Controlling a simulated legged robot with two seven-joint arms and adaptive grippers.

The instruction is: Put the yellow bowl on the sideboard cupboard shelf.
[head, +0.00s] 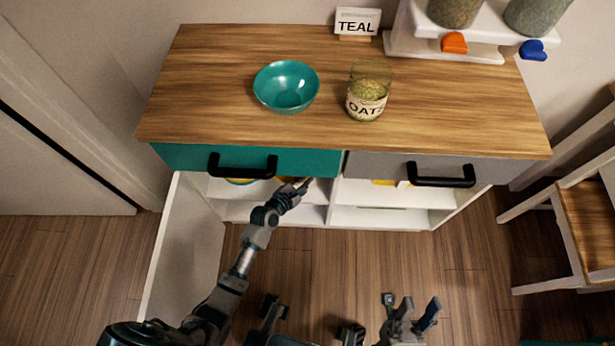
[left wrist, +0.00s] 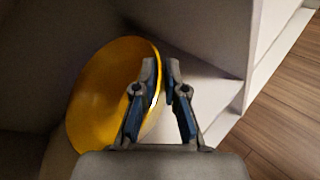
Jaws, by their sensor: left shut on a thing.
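The yellow bowl (left wrist: 98,105) is tilted on its side in the left wrist view, inside the cupboard. My left gripper (left wrist: 161,70) is shut on its rim, which partly hides behind the left finger. In the head view my left gripper (head: 302,184) reaches under the teal drawer front into the sideboard cupboard, and the drawer and worktop hide most of the interior. A white shelf (left wrist: 207,95) lies beside the fingers; I cannot tell if the bowl touches it. My right gripper (head: 419,307) is open and empty above the floor, in front of the sideboard.
The left cupboard door (head: 180,250) stands open. A teal bowl (head: 286,87), an oats jar (head: 367,92) and a TEAL sign (head: 357,22) stand on the worktop (head: 210,80). A dispenser stand (head: 440,48) is at the back right. A chair (head: 580,220) stands at the right.

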